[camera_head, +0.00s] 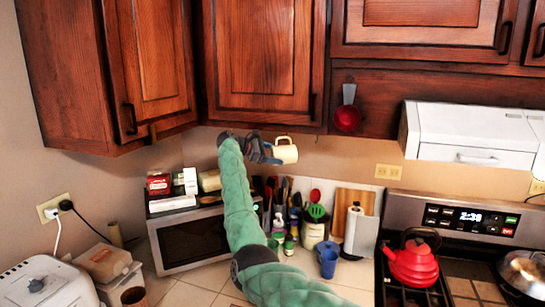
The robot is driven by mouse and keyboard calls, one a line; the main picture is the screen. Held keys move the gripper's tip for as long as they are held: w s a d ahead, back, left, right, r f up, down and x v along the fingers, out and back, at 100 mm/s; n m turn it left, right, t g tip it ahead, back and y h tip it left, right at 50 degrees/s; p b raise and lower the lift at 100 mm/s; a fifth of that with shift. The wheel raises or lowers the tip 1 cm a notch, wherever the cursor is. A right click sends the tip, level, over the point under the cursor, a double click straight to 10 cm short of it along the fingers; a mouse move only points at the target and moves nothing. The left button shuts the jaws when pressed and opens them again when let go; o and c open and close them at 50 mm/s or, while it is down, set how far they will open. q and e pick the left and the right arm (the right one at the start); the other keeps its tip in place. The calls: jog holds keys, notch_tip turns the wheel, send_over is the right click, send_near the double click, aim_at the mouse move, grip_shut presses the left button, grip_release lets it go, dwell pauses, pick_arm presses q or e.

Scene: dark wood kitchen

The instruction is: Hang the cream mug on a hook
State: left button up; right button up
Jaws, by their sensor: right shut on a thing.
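The cream mug (287,154) is held up in the air just below the bottom edge of the wooden upper cabinet (262,60), with its handle toward the top. My right gripper (268,152) is at the mug's left side and is shut on it. My green-sleeved right arm rises from the bottom of the view to it. The mug is above the utensils on the counter. I cannot make out a free hook under the cabinet. A red scoop-like utensil (346,119) hangs against the wood to the right. My left gripper is out of view.
A microwave (188,243) with boxes on top stands in the corner, partly behind my arm. A blue cup (327,260), a paper towel roll (355,225) and a cutting board are on the counter. A red kettle (412,264) sits on the stove under a white hood (470,133).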

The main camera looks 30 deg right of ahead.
jog(key=shift+w+d, duration=0.6)
jog(key=shift+d, duration=0.1)
jog(key=shift+w+d+f, duration=0.25)
jog(key=shift+w+d, duration=0.05)
jog(key=shift+d, duration=0.1)
jog(key=shift+f, duration=0.25)
jog(key=shift+w, duration=0.1)
jog(key=o, duration=1.3)
jog(key=shift+c, duration=0.2)
jog(key=shift+f, duration=0.1)
